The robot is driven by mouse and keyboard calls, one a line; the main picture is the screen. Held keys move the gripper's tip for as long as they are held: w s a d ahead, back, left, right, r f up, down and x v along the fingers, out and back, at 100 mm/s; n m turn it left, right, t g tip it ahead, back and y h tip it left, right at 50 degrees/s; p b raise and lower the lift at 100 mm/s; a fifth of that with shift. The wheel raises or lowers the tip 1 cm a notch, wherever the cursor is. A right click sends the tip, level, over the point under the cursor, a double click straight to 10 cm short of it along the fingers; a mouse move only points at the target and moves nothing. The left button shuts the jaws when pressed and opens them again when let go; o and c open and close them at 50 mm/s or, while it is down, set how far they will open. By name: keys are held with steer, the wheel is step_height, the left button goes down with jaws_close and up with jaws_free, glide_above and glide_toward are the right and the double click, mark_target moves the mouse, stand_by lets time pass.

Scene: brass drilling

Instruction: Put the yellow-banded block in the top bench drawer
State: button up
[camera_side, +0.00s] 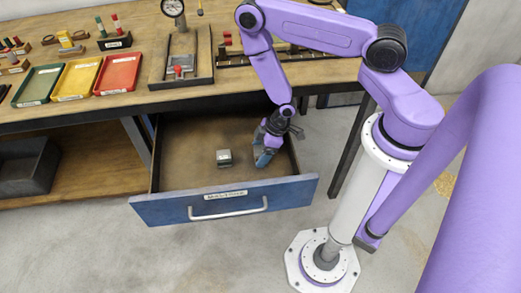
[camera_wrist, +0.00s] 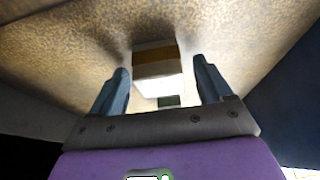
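The top bench drawer (camera_side: 160,209) is pulled open, with a blue front and a brown floor. A small grey block (camera_side: 224,158) rests on the drawer floor near its middle. In the wrist view a block (camera_wrist: 155,65) shows an amber-yellow band and a pale face, seen beyond and between the fingertips. My gripper (camera_side: 264,158) is low inside the drawer, to the right of the block and apart from it. In the wrist view my gripper (camera_wrist: 160,66) has its fingers spread, with nothing held. The block's band is not clear in the side view.
The bench top holds green, yellow and red trays (camera_side: 118,73), a dark tray with a fixture (camera_side: 182,78), and a dial gauge (camera_side: 173,9). The drawer's side walls and front surround my gripper. A dark bin (camera_side: 30,165) sits on the lower shelf at left.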

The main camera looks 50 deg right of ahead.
steer(key=v, duration=1.2)
steer(key=s+a+r+n+g+h, duration=0.1)
steer(key=s+a+r, duration=0.15)
steer(key=r, duration=0.45)
steer(key=s+a+r+n+h, duration=0.1)
steer(key=a+r, duration=0.3)
steer(key=r, duration=0.3)
steer(key=s+d+r+n+g, duration=0.1)
steer(key=s+r+g, duration=0.1)
steer(key=s+r, duration=0.9)
steer(key=shift+s+r+n+h, duration=0.25)
steer(key=shift+s+n+h, duration=0.05)
steer(key=shift+s+h, duration=0.1)
steer(key=shift+d, duration=0.1)
